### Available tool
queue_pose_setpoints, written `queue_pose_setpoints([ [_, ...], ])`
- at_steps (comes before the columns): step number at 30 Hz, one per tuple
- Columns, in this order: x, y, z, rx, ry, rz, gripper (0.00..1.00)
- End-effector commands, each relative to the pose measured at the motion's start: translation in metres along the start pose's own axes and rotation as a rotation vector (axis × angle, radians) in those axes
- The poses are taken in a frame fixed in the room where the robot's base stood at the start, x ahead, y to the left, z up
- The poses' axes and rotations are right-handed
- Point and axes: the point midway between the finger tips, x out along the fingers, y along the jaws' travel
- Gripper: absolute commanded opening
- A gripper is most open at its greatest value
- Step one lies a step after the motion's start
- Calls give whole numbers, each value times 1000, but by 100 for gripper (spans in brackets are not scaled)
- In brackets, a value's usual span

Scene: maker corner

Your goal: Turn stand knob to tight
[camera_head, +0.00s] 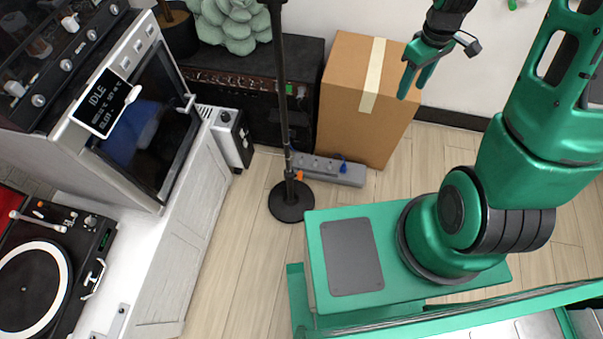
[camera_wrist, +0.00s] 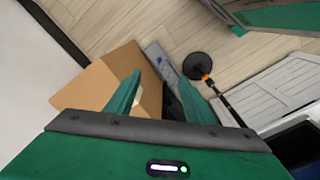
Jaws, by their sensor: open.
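A black stand (camera_head: 282,90) with a thin upright pole and a round base (camera_head: 291,201) stands on the floor in the head view. A small orange knob (camera_head: 298,175) sits low on its pole, just above the base. The wrist view shows the stand's base (camera_wrist: 197,65) and the orange knob (camera_wrist: 206,79) to the right of my fingers. My gripper (camera_head: 411,90) is open and empty, high up at the upper right, in front of the cardboard box and well apart from the stand. It also shows in the wrist view (camera_wrist: 160,82). The knob's exact setting is too small to read.
A cardboard box (camera_head: 345,105) and a grey power strip (camera_head: 330,168) lie behind the stand. A white cabinet (camera_head: 180,235) with a machine is at left, with a small black-and-white unit (camera_head: 232,138) beside it. Bare wooden floor (camera_head: 237,235) lies left of my base.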

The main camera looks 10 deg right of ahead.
Motion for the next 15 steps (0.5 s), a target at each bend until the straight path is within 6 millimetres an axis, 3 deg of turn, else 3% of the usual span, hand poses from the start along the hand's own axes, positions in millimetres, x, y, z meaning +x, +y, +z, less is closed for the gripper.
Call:
queue_pose_setpoints([
  [1, 18, -5, -11, -54, 1, -13, 48],
  [6, 73, -22, -47, -233, 33, -46, 48],
  [15, 176, -74, -93, -515, 114, -116, 48],
])
